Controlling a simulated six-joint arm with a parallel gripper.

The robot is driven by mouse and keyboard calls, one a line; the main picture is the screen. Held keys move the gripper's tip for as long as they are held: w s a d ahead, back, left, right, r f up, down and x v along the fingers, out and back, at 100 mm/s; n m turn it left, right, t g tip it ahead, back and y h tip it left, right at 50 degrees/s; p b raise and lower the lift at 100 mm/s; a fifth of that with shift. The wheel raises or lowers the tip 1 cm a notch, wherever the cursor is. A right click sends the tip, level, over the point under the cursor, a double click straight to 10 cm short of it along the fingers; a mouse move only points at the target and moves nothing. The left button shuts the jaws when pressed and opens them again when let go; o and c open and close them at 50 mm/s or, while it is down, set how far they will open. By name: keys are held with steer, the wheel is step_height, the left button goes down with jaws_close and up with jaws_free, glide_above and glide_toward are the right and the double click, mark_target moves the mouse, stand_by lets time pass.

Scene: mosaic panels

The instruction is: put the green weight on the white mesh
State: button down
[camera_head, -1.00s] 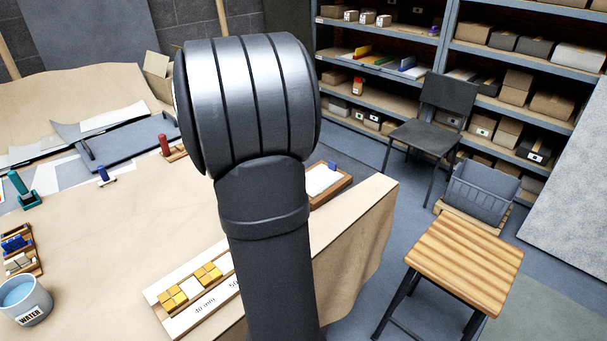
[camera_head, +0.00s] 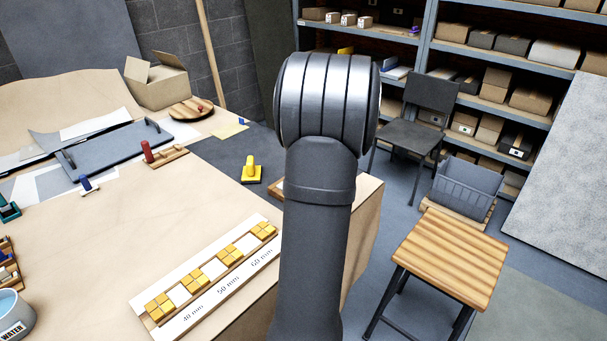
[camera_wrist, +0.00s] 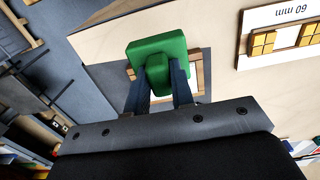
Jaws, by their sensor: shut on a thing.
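The green weight (camera_wrist: 170,48) has a flat square base and a raised handle. It shows in the wrist view, where my gripper (camera_wrist: 160,84) is shut on its handle. A wood-framed white panel (camera_wrist: 195,76), which looks like the white mesh, lies behind the weight and is partly covered by it. I cannot tell the gap between the weight and the panel. In the head view my arm hides the gripper and the weight, and only a sliver of the wooden frame (camera_head: 277,187) shows beside it.
A yellow weight (camera_head: 251,173), a red-handled tool (camera_head: 150,152) and a blue-handled tool (camera_head: 86,183) stand on the table. A size board with yellow blocks (camera_head: 225,257) lies at the front edge. A wooden stool (camera_head: 445,258) stands off the table's right side.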

steer(key=shift+w+a+f, duration=1.15)
steer(key=shift+a+f, duration=0.35)
steer(key=shift+f, duration=0.3)
steer(key=shift+w+a+f, duration=1.1)
steer(key=shift+a+f, duration=0.45)
steer(key=shift+f, duration=0.25)
steer(key=shift+w+a+f, duration=1.15)
steer(key=shift+a+f, duration=0.35)
steer(key=shift+f, duration=0.3)
steer(key=c, duration=1.3)
jaws_free()
steer(key=shift+f, duration=0.2)
steer(key=shift+o, duration=0.2)
steer(key=shift+r, duration=0.1)
step_height(320, 180, up, 12)
